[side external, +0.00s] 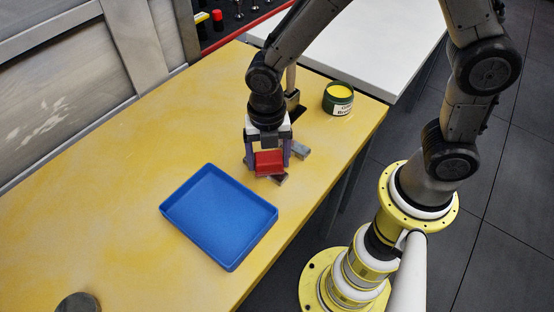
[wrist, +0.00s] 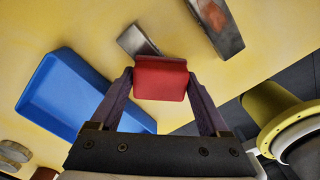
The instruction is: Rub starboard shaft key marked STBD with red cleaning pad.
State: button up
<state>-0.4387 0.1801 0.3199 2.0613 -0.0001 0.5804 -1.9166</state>
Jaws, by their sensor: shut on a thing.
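My gripper (side external: 268,160) is shut on the red cleaning pad (side external: 269,163), which also shows between the fingers in the wrist view (wrist: 161,79). A small grey metal block (side external: 278,179) lies on the yellow bench just by the pad; in the wrist view (wrist: 138,41) the pad's edge overlaps its near end. I cannot tell whether they touch. A second grey block (side external: 300,150) lies to the right of the gripper; in the wrist view (wrist: 217,28) its top has a brown-red patch. No STBD marking is readable on either block.
An empty blue tray (side external: 183,237) sits in front of the gripper, also left in the wrist view (wrist: 38,107). A green tin (side external: 338,98) with yellow contents and a label stands behind right. A grey disc (side external: 78,303) lies front left. The bench's left part is clear.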

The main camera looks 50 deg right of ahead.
aim_at(257, 152)
jog(key=shift+w, duration=1.55)
jog(key=shift+s, duration=3.05)
jog(key=shift+s+r, duration=0.15)
jog(key=shift+r, duration=0.95)
notch_tip(257, 152, up, 6)
jog(key=shift+f, duration=0.1)
